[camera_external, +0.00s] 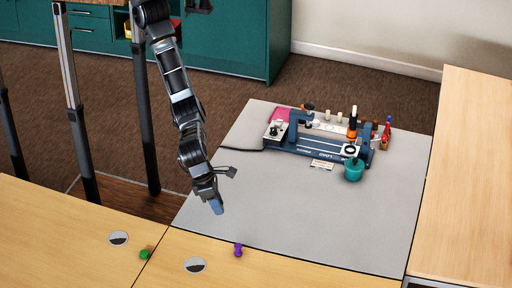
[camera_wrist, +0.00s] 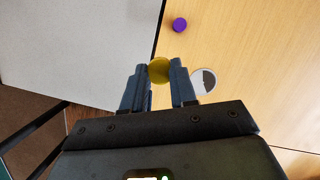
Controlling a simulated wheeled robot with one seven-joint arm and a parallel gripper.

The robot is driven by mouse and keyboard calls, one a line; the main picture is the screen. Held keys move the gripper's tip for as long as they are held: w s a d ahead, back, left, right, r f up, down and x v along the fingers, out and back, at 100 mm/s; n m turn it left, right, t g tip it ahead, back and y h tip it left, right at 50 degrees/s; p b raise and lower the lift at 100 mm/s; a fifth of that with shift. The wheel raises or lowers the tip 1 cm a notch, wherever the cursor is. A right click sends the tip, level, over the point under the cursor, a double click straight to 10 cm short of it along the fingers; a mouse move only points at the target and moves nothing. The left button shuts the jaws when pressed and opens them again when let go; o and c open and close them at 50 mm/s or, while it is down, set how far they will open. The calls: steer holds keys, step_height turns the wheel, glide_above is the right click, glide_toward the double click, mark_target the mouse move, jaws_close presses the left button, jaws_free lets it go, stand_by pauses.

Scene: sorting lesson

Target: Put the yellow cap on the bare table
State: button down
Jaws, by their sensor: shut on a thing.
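The yellow cap (camera_wrist: 159,70) is between the two fingertips of my gripper (camera_wrist: 160,80) in the wrist view. My gripper is shut on it. In the outside view my gripper (camera_external: 217,208) hangs over the front edge of the grey surface, and the cap cannot be made out there. The bare wooden table (camera_external: 290,272) lies in front of the grey surface. It also shows on the right in the wrist view (camera_wrist: 245,55). I cannot tell how high the cap is above the surfaces.
A purple cap (camera_external: 238,250), a round disc (camera_external: 195,265), a green cap (camera_external: 145,254) and a second disc (camera_external: 118,238) are on the wooden tables. A blue device (camera_external: 300,146) and a teal cup (camera_external: 353,170) stand farther back. Wood right of the purple cap is clear.

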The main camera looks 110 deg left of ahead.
steer(key=s+d+f+m+h+p, duration=0.1)
steer(key=s+d+f+m, duration=0.15)
steer(key=s, duration=1.35)
steer(key=s+d+f+m+p, duration=0.2)
steer(key=s+d, duration=0.2)
steer(key=s, duration=1.3)
glide_above(156, 238)
steer(key=s, duration=0.1)
step_height(156, 238, down, 7)
steer(key=shift+s+d+r, duration=0.1)
steer(key=shift+f, duration=0.2)
steer(key=shift+f+p, duration=0.3)
steer(key=shift+f, duration=1.6)
steer(key=c, duration=0.9)
jaws_free()
steer(key=shift+f, duration=0.1)
